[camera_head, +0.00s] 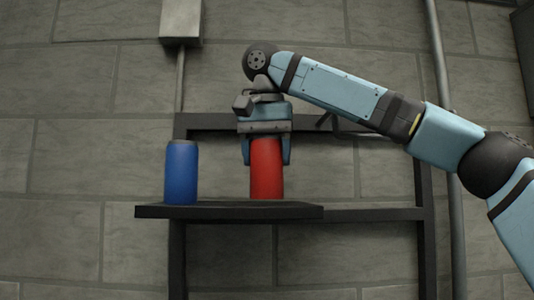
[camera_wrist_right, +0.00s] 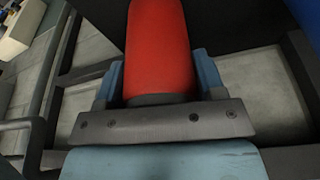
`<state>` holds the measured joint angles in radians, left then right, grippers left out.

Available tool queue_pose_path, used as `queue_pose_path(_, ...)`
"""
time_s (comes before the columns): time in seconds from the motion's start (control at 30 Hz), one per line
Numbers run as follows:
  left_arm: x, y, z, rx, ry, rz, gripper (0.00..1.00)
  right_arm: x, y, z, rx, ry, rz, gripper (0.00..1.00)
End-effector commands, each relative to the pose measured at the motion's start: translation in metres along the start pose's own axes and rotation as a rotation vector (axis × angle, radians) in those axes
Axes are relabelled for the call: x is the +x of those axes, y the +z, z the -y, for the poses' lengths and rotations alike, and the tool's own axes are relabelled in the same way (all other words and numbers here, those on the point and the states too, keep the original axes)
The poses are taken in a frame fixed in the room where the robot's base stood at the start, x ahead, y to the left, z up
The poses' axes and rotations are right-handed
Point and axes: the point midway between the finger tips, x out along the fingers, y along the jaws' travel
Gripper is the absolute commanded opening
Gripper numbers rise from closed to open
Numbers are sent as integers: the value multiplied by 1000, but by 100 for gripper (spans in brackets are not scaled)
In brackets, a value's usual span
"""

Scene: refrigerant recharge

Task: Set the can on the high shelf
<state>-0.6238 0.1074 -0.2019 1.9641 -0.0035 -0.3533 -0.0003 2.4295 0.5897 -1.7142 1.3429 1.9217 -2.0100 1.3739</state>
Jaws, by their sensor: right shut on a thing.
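A red can (camera_head: 266,170) stands upright at the dark high shelf (camera_head: 229,212), and its base appears to meet the shelf top. My right gripper (camera_head: 266,158) comes from above and is shut on the red can's upper part, one finger on each side. In the right wrist view the red can (camera_wrist_right: 160,50) sits between the blue fingers of the gripper (camera_wrist_right: 158,80). A blue can (camera_head: 181,173) stands upright on the same shelf to the left, apart from the red can. My left gripper is not in view.
A dark metal frame (camera_head: 425,235) holds the shelf in front of a grey block wall. A grey box (camera_head: 181,20) with a conduit hangs above the blue can. A vertical pipe (camera_head: 447,90) runs behind my right arm. Bare shelf lies right of the red can.

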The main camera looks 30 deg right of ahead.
Motion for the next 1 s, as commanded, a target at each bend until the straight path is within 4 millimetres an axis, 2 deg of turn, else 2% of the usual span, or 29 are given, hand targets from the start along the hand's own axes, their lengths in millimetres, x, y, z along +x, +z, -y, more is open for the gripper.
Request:
queue_pose_path(0.43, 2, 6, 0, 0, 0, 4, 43, 9, 2, 0, 1, -1, 0, 25)
queue_pose_path(0.47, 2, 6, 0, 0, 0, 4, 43, 8, 2, 0, 1, -1, 0, 68)
queue_pose_path(0.57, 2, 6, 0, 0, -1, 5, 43, 8, 2, 0, 1, -1, 0, 91)
queue_pose_path(0.6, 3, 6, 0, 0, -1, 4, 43, 8, 2, 0, 1, -1, 0, 93)
queue_pose_path(0.93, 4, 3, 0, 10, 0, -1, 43, 9, 2, 0, 0, 0, 1, 93)
queue_pose_path(1.0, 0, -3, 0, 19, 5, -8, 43, -1, 2, 0, 0, 0, -2, 93)
